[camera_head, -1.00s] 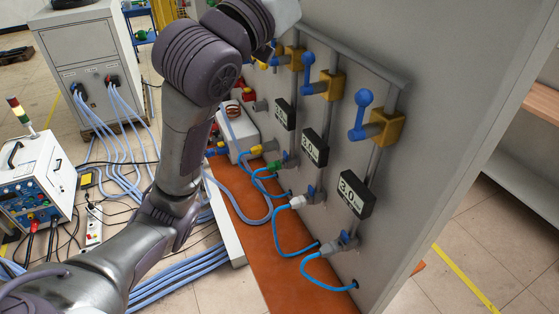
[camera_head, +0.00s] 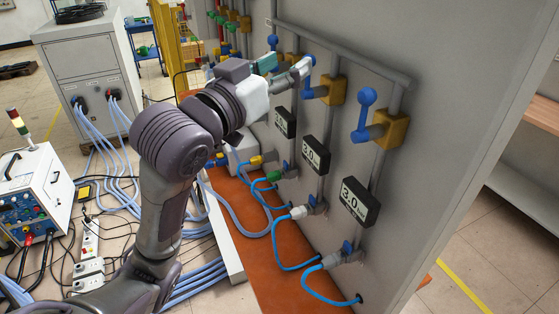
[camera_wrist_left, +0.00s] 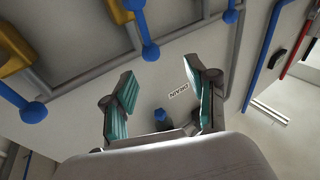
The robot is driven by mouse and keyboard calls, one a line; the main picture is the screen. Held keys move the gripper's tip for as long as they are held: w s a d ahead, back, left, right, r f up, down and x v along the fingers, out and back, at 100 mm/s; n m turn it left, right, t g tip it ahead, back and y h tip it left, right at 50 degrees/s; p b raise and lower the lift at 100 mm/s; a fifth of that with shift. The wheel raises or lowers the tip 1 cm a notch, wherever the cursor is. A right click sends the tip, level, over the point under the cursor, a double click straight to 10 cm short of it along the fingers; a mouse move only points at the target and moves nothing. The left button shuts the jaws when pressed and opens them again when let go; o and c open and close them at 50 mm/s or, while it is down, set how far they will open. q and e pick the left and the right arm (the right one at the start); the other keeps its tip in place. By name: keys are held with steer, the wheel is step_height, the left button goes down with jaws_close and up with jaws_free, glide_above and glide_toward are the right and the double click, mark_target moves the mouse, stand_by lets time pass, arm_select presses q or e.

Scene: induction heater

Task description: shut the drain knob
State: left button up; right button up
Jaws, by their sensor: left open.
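In the left wrist view a small blue knob (camera_wrist_left: 161,116) shows between my gripper's fingers, beside a label reading DRAIN (camera_wrist_left: 179,91), which appears upside down. My left gripper (camera_wrist_left: 164,74) is open, its teal pads on either side of that knob in the picture. I cannot tell how far the knob is from the pads; no contact shows. In the head view my left gripper (camera_head: 285,67) is close to the grey panel (camera_head: 440,110). The drain knob is not clearly visible there, probably hidden by the gripper. My right gripper is not in view.
Blue lever handles (camera_head: 367,97) on yellow valve blocks (camera_head: 390,130) and grey pipes stand out from the panel near the gripper. Black gauges (camera_head: 359,201) and blue hoses (camera_head: 290,261) are below. A grey cabinet (camera_head: 85,60) and floor cables are at left.

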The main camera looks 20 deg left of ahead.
arm_select(q)
step_height(320, 180, down, 21)
steer(key=w+a+n+g+y, duration=0.1)
steer(key=w+g+y, duration=0.1)
steer(key=g, duration=0.2)
steer(key=shift+w+a+r+g+y, duration=0.2)
steer(key=shift+w+g+y, duration=0.1)
steer(key=shift+y, duration=0.1)
